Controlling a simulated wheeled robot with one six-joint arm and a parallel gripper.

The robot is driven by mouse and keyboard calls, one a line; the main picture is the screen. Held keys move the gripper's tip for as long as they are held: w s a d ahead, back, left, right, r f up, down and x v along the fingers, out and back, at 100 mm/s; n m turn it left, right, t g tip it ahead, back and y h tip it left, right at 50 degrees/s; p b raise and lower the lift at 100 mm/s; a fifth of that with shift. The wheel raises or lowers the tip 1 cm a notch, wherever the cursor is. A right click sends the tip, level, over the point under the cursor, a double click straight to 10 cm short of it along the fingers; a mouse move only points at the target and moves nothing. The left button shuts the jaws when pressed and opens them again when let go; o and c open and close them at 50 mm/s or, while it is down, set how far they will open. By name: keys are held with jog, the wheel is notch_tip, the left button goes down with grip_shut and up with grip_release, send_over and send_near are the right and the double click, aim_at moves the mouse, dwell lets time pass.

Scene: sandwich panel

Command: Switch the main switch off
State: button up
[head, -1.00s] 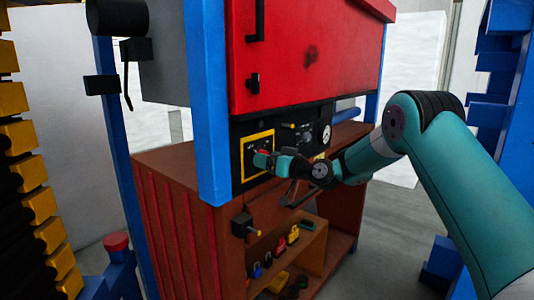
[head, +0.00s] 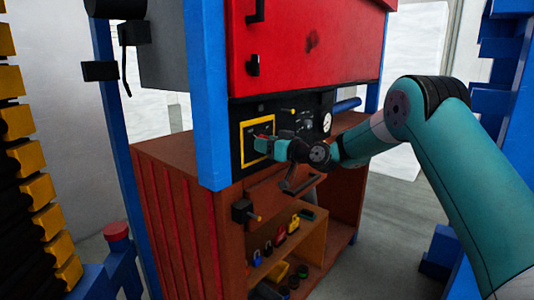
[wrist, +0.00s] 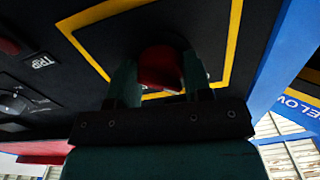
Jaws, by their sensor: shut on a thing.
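The main switch shows as a red handle (wrist: 160,68) inside a yellow square outline on the black panel (head: 285,120). In the wrist view my gripper (wrist: 160,88) has one teal finger on each side of the red handle and is shut on it. In the head view my gripper (head: 262,146) reaches in from the right to the yellow-outlined area. There the gripper hides most of the handle, and only a little red shows. The handle's exact angle is hard to tell.
A red cabinet (head: 305,50) stands above the panel, with a blue post (head: 207,95) to its left. A brown shelf unit (head: 185,210) below holds several coloured padlocks (head: 280,238). In the wrist view a label reading TRIP (wrist: 42,62) lies left of the switch.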

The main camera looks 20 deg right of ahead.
jog(key=shift+f+n+b, duration=0.35)
jog(key=shift+n+b, duration=0.15)
jog(key=shift+b, duration=0.55)
jog(key=shift+r, duration=0.25)
jog(key=o, duration=0.9)
jog(key=b+v, duration=0.6)
jog(key=v, duration=1.1)
jog(key=shift+s+d+r+b, duration=0.1)
jog(key=shift+s+d+b, duration=0.1)
jog(key=shift+b, duration=0.1)
